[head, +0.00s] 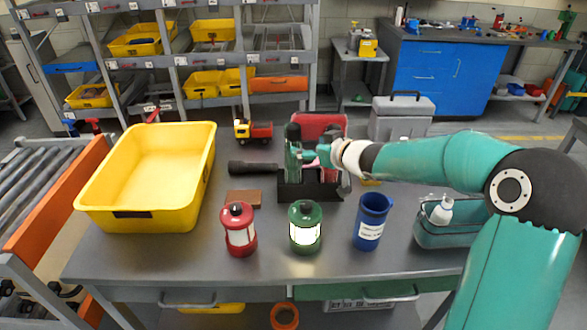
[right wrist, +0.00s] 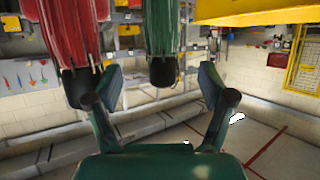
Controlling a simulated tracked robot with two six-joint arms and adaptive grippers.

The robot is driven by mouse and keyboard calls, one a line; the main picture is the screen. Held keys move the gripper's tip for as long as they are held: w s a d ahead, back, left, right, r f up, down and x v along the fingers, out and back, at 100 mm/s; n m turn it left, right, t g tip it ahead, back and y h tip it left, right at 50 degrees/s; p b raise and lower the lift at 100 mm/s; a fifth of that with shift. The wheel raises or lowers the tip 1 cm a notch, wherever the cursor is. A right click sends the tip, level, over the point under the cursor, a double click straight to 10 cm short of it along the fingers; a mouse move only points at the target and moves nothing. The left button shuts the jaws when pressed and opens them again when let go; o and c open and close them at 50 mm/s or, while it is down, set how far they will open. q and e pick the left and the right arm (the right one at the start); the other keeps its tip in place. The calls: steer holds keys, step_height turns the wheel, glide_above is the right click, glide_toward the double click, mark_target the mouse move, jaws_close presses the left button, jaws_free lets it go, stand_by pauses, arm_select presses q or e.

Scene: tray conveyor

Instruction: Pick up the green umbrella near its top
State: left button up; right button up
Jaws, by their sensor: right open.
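The green umbrella (head: 292,152) stands folded and upright in a black stand (head: 296,193) on the grey table. My right gripper (head: 314,152) is just to its right, near its upper part. In the right wrist view, the green umbrella (right wrist: 163,35) comes in from the top edge, and its dark end lies between the lines of the two fingers. My right gripper (right wrist: 161,80) is open there, with gaps on both sides of that end. A red folded umbrella (right wrist: 72,35) is beside it to the left, its black end close to the left finger. My left gripper is not in view.
A yellow bin (head: 90,207) fills the table's left side. A red lantern (head: 238,240), a green lantern (head: 305,238) and a blue cup (head: 369,232) stand in front. A black flashlight (head: 250,168) lies left of the stand. A toy truck (head: 262,132) and grey toolbox (head: 402,118) are behind.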

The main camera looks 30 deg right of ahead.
mark_target(298, 144)
steer(key=x, duration=0.2)
steer(key=shift+w+a, duration=0.1)
steer(key=shift+w, duration=0.3)
steer(key=shift+x, duration=2.7)
steer(key=shift+f, duration=0.15)
steer(key=shift+s, duration=0.1)
jaws_close()
